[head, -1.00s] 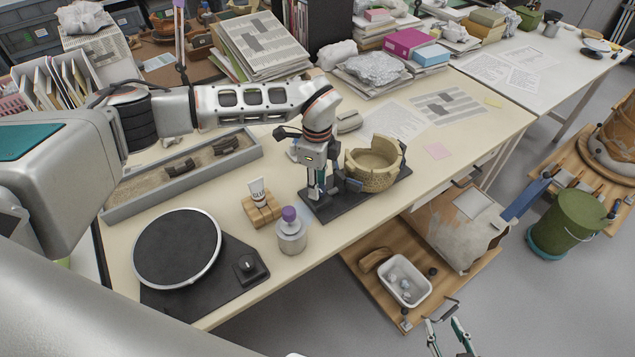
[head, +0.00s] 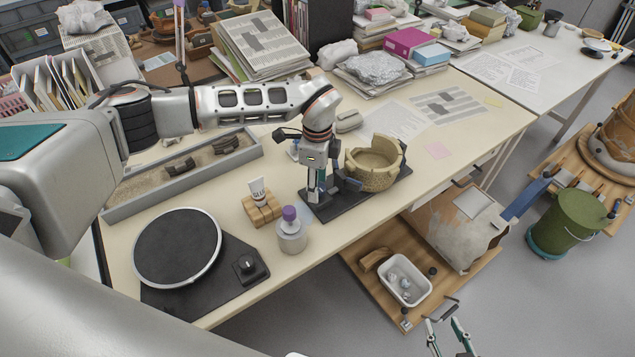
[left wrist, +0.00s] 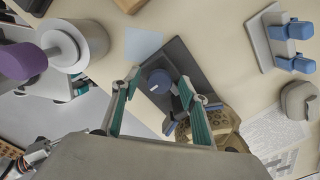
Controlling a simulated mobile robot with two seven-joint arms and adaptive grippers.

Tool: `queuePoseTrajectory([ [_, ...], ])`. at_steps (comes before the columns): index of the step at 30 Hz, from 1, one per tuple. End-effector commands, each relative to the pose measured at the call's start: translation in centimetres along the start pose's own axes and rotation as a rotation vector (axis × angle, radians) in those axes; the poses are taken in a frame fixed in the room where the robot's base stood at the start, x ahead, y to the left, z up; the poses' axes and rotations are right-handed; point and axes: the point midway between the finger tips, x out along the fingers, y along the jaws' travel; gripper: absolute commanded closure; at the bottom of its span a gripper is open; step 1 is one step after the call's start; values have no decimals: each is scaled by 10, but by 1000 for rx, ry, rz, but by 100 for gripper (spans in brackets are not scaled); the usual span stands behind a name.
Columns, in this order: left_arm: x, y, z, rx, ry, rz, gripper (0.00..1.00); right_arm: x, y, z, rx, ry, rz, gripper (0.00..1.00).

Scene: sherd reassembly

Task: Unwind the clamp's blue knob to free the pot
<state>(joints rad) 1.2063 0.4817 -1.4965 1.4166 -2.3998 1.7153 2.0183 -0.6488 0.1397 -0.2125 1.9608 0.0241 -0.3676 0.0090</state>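The tan pot (head: 373,172), with a jagged broken rim, stands upright at the right part of the clamp's dark base (head: 325,212). In the left wrist view, part of the pot (left wrist: 220,122) shows beyond the right finger. The clamp's round blue knob (left wrist: 160,81) lies between the fingertips of my left gripper (left wrist: 160,78), with visible gaps on both sides. My left gripper (head: 317,195) points down over the clamp in the head view and hides the knob there. My right gripper (head: 447,333) is open and empty at the bottom edge, away from the table.
A purple-capped bottle (head: 291,232) and a glue tube (head: 258,190) in a wooden block stand left of the clamp. A black turntable (head: 178,248) is farther left. A sand tray (head: 190,172) lies behind. Papers (head: 395,122) lie behind the pot.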

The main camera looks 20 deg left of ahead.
Motion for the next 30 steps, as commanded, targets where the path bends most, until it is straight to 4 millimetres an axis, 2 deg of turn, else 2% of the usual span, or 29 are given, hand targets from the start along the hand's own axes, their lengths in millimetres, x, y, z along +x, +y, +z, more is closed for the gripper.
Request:
queuePoseTrajectory([
  [8, -6, -1, 0, 1, 1, -2, 56, 0, 1, -1, -2, 1, 1, 65],
  [11, -20, -1, 0, 2, 1, -4, 56, 0, 1, -1, -2, 1, 1, 65],
  [22, -92, -1, 0, 1, 0, -4, 56, 0, 0, -1, 0, 1, 0, 65],
  [27, -113, 0, 0, 0, 0, -2, 56, 0, 0, -1, 0, 1, 0, 65],
  [30, -118, 0, 0, 0, 0, -1, 56, 0, 0, -1, 0, 1, 0, 65],
])
